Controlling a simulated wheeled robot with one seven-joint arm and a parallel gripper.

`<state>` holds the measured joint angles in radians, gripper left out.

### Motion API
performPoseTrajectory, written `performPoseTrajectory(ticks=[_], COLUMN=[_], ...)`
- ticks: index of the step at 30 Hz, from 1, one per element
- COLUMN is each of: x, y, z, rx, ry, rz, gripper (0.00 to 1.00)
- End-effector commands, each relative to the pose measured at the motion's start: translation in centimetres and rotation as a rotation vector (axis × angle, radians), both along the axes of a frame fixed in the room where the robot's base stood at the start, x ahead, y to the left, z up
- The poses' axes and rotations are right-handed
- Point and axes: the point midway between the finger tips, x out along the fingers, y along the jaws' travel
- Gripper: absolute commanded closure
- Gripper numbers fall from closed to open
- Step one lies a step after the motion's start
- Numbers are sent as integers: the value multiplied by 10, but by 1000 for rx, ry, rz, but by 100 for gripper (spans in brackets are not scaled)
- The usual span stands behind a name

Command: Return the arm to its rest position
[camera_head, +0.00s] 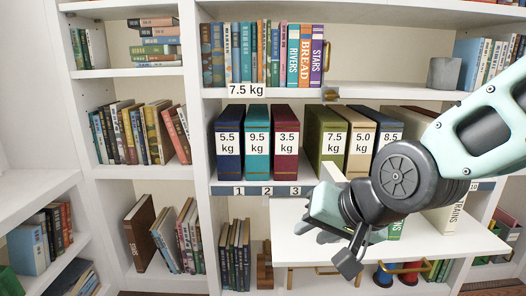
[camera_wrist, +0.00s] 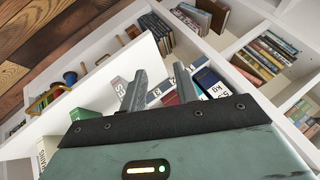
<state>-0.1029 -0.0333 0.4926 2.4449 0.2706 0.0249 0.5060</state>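My arm (camera_head: 478,135) reaches in from the right in the head view, in front of the bookcase. It bends at a dark round joint, and my gripper (camera_head: 318,215) hangs at its end before the white pull-out board. In the wrist view the two grey fingers of my gripper (camera_wrist: 160,72) stand apart with nothing seen between them, so it is open and empty. In the head view the fingers are partly hidden by the hand.
The white board (camera_head: 440,243) juts out below my gripper. Thick weight-labelled books (camera_head: 258,140) stand on the middle shelf, left of and behind my arm. A grey cylinder (camera_head: 444,73) stands upper right.

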Motion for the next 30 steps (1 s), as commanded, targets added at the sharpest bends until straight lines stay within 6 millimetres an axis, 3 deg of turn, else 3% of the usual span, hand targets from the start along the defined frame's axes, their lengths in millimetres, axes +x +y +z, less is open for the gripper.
performPoseTrajectory(ticks=[1, 3, 12, 23, 30], x=[-27, -61, -173, -171, -171], y=[2, -3, -50, -50, -50], z=[-13, -28, -57, 31, 106], rx=[-90, -209, -569, -565, -563], ry=[50, 119, 363, 364, 364], rz=[116, 270, 825, 816, 814], gripper=[69, 69, 69, 69, 69])
